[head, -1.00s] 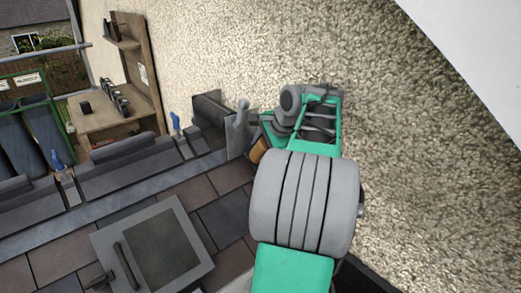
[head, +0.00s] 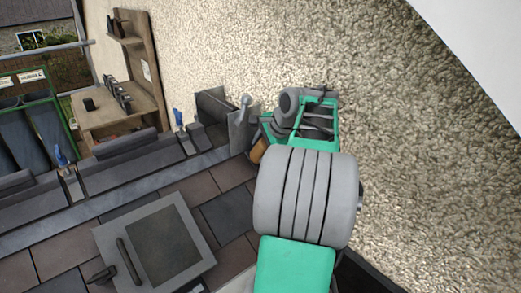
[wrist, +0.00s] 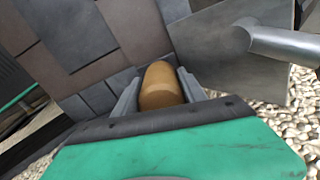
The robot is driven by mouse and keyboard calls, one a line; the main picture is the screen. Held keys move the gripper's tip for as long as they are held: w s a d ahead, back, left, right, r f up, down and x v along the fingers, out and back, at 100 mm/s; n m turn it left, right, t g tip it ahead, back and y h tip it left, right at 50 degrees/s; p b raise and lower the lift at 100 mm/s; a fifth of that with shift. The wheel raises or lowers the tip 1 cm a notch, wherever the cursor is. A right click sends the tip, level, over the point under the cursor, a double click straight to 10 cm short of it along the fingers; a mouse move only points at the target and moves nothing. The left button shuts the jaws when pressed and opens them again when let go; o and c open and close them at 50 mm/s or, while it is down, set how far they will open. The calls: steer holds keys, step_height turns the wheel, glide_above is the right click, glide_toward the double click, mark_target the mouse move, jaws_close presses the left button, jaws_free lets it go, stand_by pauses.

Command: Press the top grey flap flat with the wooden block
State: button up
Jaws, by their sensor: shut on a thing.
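My gripper (wrist: 158,92) is shut on the wooden block (wrist: 160,84), a rounded brown piece between its two grey fingers. In the head view the block (head: 258,151) shows partly, just left of my green wrist and above the tiles; most of it is hidden. I cannot tell whether it touches anything. A dark grey raised flap (head: 214,107) stands at the upper end of the roof strip, left of and beyond the block. Other grey raised pieces (head: 125,142) lie along the same strip, so I cannot tell for certain which is the top flap.
A grey plate with a round pipe (wrist: 228,45) is close to the block's right in the wrist view. A framed roof window (head: 160,240) lies in the tiles. Blue-handled tools (head: 178,118) stand on the strip. A pebbled wall (head: 430,150) rises at right.

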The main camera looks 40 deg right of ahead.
steer(key=shift+x, duration=1)
steer(key=p+v, duration=0.5)
steer(key=v, duration=0.1)
steer(key=shift+s+r+p, duration=0.15)
steer(key=shift+r+p, duration=0.15)
steer(key=shift+r, duration=0.1)
steer(key=shift+s+r+p, duration=0.35)
steer(key=shift+r+p, duration=0.15)
steer(key=shift+p, duration=0.05)
steer(key=shift+s, duration=0.1)
